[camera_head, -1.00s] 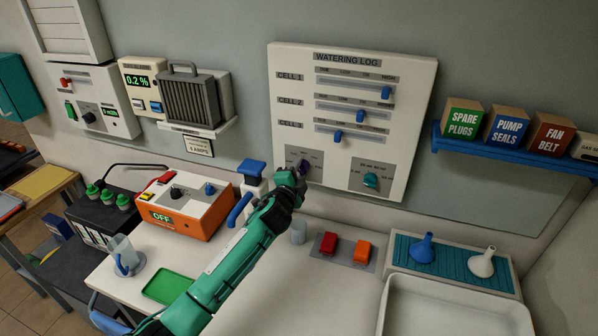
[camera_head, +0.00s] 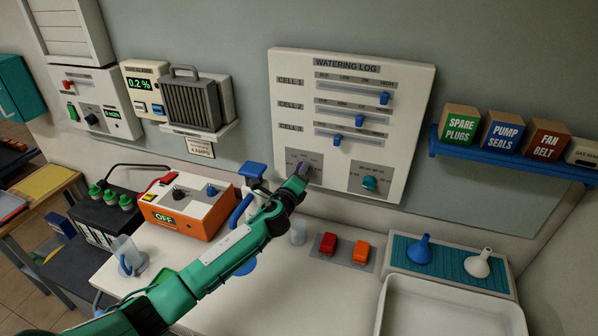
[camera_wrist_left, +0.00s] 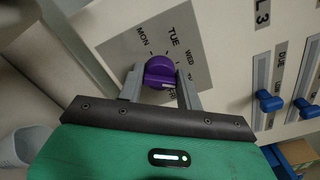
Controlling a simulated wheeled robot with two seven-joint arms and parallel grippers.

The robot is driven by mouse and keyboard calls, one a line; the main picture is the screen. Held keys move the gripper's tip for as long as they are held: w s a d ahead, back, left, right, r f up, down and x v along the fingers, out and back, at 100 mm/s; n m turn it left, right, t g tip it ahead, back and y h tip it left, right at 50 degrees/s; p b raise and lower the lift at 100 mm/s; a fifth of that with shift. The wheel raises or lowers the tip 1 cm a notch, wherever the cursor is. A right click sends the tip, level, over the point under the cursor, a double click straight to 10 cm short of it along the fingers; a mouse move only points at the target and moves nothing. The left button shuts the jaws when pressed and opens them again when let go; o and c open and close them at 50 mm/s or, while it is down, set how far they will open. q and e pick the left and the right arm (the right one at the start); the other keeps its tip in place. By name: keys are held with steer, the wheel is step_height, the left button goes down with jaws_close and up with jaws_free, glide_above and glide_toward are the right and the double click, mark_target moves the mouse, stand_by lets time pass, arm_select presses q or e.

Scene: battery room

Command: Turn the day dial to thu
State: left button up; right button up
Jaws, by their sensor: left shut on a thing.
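The day dial is a purple knob (camera_wrist_left: 160,72) on a grey plate with MON, TUE, WED and FRI readable around it; one label is partly hidden by a finger. I cannot tell for sure which label its pointer faces. My left gripper (camera_wrist_left: 159,82) is shut on the knob, one finger on each side. In the head view the dial (camera_head: 303,169) is at the lower left of the white WATERING LOG board (camera_head: 410,120), mostly hidden by my left gripper (camera_head: 298,180). My right gripper is not in view.
A teal dial (camera_head: 369,183) sits to the right on the board, below several blue sliders. An orange box (camera_head: 185,215) reading OFF, a clear cup (camera_head: 298,233) and red and orange switches (camera_head: 328,243) stand on the counter below. A blue shelf (camera_head: 480,158) holds boxes at right.

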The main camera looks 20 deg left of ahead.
arm_select(q)
steer(key=shift+f+m+p, duration=0.1)
steer(key=shift+m+p, duration=0.2)
steer(key=shift+m, duration=0.7)
steer(key=o, duration=1)
steer(key=shift+s+a+b, duration=0.2)
steer(key=shift+s+b, duration=1.7)
steer(key=shift+s, duration=5.05)
